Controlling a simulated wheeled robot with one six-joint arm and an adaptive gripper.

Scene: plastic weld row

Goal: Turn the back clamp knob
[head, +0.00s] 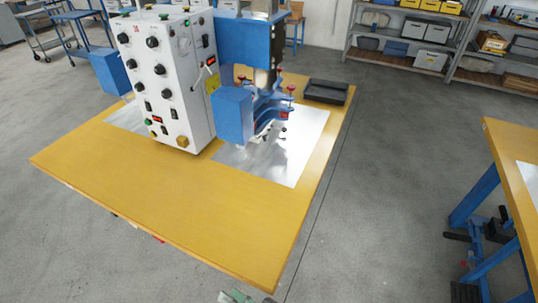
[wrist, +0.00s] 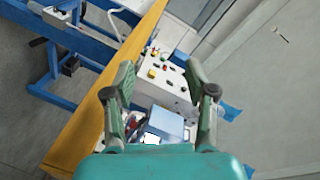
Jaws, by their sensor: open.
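The welding machine has a blue press head (head: 245,40) over a blue clamp fixture (head: 270,105) on a shiny metal plate (head: 300,140). Small red knobs on stems (head: 291,88) stand at the fixture's right side in the head view. Which is the back clamp knob is hard to tell at this size. In the wrist view my gripper (wrist: 160,68) is open and empty, its fingers wide apart, with the machine's blue part (wrist: 164,121) beyond and between them.
A white control box (head: 165,75) with black dials stands left of the press on the yellow table (head: 190,210). A black tray (head: 327,91) lies at the back right. The table's front is clear. Another workbench (head: 515,150) is at right, shelves behind.

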